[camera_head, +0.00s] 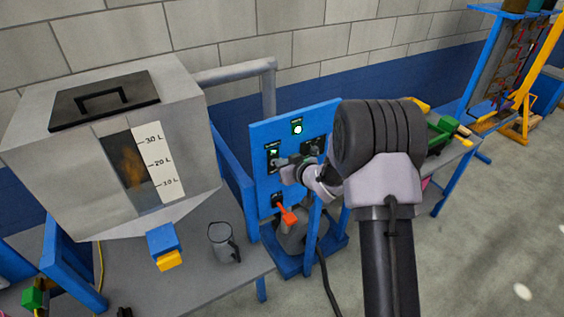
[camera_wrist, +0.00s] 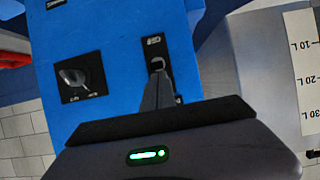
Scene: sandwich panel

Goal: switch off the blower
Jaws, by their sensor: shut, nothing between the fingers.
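The blue control panel (camera_head: 262,192) stands upright right of the tank, and it fills much of the wrist view (camera_wrist: 110,30). Labels are too small to read, so I cannot tell which switch is the blower's.
A green lamp (camera_head: 297,128) is lit at the panel's top. The grey tank (camera_head: 180,90), a metal jug (camera_head: 222,242) and a blue-yellow valve (camera_head: 164,246) are to the left.

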